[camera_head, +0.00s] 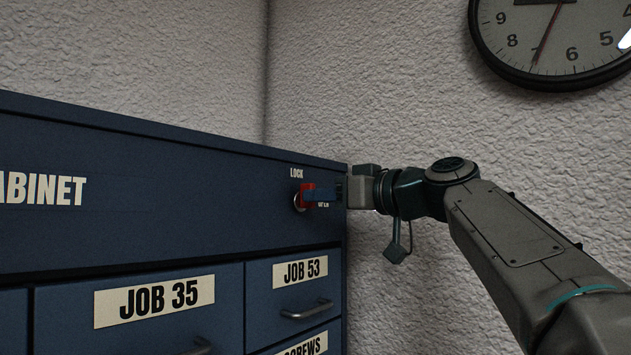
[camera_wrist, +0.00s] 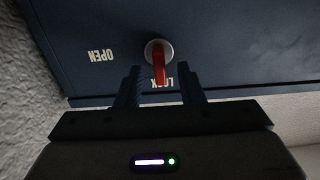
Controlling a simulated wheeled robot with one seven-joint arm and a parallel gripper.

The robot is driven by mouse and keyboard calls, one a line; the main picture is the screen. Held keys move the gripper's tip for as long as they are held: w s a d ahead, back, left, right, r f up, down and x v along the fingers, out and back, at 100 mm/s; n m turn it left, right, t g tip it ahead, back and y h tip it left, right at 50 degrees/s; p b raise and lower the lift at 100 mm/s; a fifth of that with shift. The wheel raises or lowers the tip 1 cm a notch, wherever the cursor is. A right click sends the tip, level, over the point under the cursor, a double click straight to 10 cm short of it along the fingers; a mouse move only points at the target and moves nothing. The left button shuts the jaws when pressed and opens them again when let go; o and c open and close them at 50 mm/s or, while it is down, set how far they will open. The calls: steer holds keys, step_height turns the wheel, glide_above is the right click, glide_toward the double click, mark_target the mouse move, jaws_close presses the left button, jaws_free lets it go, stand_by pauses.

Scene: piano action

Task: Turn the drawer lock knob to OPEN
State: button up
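The red lock knob (camera_head: 307,193) is on the upper front panel of the blue cabinet (camera_head: 170,150), below the LOCK label (camera_head: 296,173). In the wrist view the red knob (camera_wrist: 158,62) sits on a pale round base, its handle pointing at the LOCK label and partly covering it. The OPEN label (camera_wrist: 101,56) is to its left there; in the head view a finger partly hides it. My gripper (camera_wrist: 159,68) is open, with one finger on each side of the handle's end. Gaps show between the fingers and the handle. The gripper also shows in the head view (camera_head: 322,194).
Labelled drawers with handles (camera_head: 307,310) lie below the panel. A textured wall (camera_head: 390,90) stands behind and to the right, with a round clock (camera_head: 560,60) at upper right. The space in front of the panel, left of my gripper, is clear.

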mark_target(300, 206)
steer(key=shift+p+x, duration=0.45)
steer(key=shift+x, duration=0.85)
steer(key=shift+d, duration=0.1)
jaws_close()
steer(key=shift+m, duration=0.3)
steer(key=shift+w+d+f+m, duration=0.1)
steer(key=shift+m, duration=2.8)
steer(key=shift+w+d+f+m, duration=0.1)
steer(key=shift+f+m, duration=0.05)
steer(key=shift+m, duration=2.75)
steer(key=shift+w+d+f+m, duration=0.1)
steer(key=shift+m, duration=2.8)
